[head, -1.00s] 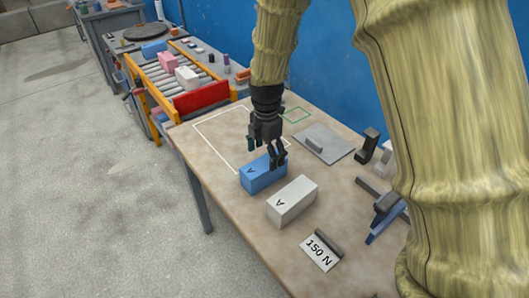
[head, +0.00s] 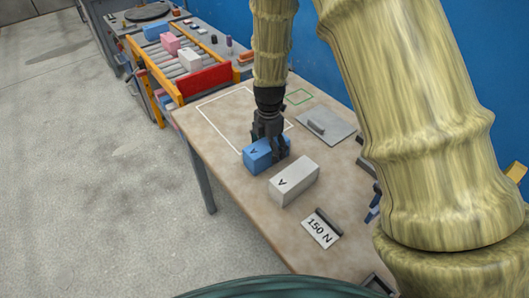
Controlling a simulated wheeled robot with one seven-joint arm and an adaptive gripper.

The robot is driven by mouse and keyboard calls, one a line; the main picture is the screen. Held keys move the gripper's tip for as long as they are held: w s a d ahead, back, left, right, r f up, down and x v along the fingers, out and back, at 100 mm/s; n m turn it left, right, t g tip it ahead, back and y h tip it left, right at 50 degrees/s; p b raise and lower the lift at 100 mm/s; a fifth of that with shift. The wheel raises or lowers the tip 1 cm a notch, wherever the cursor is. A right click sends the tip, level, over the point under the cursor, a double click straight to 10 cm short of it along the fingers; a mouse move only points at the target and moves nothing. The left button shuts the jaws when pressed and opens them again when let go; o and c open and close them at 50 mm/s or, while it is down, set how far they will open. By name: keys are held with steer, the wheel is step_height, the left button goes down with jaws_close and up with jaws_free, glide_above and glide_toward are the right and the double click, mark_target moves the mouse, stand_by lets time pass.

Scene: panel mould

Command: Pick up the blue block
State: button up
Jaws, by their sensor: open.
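The blue block (head: 259,155), marked with a dark letter A, lies on the brown table (head: 235,205) near its left edge. My gripper (head: 268,149) points down over the block, with its fingers spread open. One finger shows at the block's right end and hides part of it. I cannot tell whether the fingers touch the block.
A white block (head: 294,181) also marked A lies close to the right of the blue one. A "150 N" card (head: 320,229) is nearer the front. A grey plate with a handle (head: 326,127) lies behind. A roller conveyor (head: 178,58) stands at the back left.

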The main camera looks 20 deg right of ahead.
steer(key=shift+w+a+f+p, duration=0.1)
steer(key=shift+w+f+p, duration=0.05)
steer(key=shift+f, duration=0.45)
steer(key=shift+w+f+p, duration=0.15)
steer(key=shift+f, duration=0.4)
steer(key=shift+s+a+f, duration=0.1)
steer(key=shift+f, duration=0.8)
steer(key=c, duration=1.6)
